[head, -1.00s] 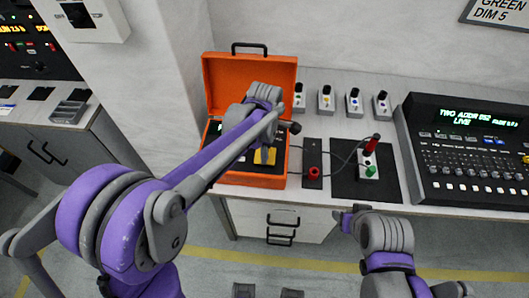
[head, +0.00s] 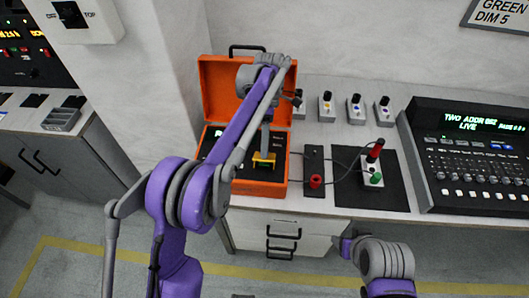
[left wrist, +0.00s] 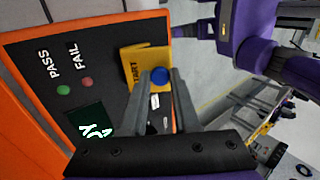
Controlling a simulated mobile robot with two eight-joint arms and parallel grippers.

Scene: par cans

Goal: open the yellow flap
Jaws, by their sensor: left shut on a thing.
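The yellow flap (head: 264,158) is on the dark panel of an open orange case (head: 250,188). In the left wrist view the yellow flap (left wrist: 145,55) carries the partly hidden word START, beside a round blue button (left wrist: 160,76). My left gripper (head: 265,151) points down at the flap from above. In the left wrist view its fingertips (left wrist: 160,73) are at the flap, around the blue button, shut on the flap with a small gap between them. The fingers hide part of the flap. My right arm's end (head: 346,243) is low at the right, in front of the table; its fingers are unclear.
Right of the case are a dark strip with a red plug (head: 315,181), a cable, and a black mat (head: 349,190) with a small red-and-green-plugged box (head: 373,171). Several small testers stand behind. A lighting console (head: 470,155) fills the right. The case lid (head: 218,95) stands open.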

